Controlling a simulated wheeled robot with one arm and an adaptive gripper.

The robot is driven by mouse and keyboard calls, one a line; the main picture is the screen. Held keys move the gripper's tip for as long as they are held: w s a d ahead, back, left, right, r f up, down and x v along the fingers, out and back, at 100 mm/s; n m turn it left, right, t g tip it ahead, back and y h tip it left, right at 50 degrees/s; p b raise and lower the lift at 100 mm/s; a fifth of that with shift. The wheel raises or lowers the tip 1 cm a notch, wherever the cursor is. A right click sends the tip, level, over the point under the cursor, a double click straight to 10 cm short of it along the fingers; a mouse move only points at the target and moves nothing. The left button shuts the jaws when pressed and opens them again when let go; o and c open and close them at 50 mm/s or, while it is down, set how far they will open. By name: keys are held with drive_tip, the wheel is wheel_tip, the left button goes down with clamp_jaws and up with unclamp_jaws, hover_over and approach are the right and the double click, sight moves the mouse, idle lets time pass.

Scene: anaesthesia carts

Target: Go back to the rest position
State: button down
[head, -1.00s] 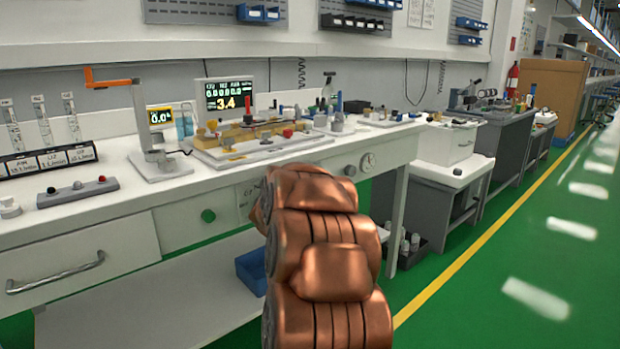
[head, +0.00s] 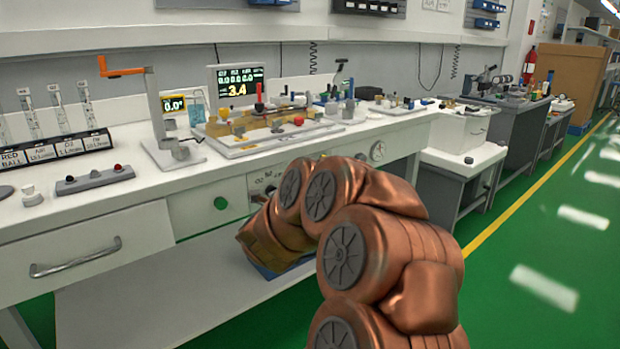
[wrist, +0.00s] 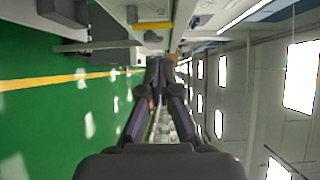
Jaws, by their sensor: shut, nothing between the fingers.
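My gripper (wrist: 158,75) shows in the wrist view with its two dark fingers drawn together at the tips and nothing between them. It points along the room, with green floor on the left and ceiling lights on the right of that sideways picture. In the head view my copper-coloured arm rises from the bottom and bends over to the left, in front of the white bench (head: 110,207). The gripper itself cannot be made out there; the arm hides the bench's lower right part.
The bench carries a yellow-and-grey fixture (head: 262,127), a stand with an orange arm (head: 165,110), a display (head: 236,86) and a grey button box (head: 95,180). A white cabinet (head: 460,160) stands to the right. Green floor (head: 540,235) is open at the right.

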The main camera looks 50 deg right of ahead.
drive_tip(key=shift+s+a, duration=0.1)
drive_tip(key=shift+a, duration=0.25)
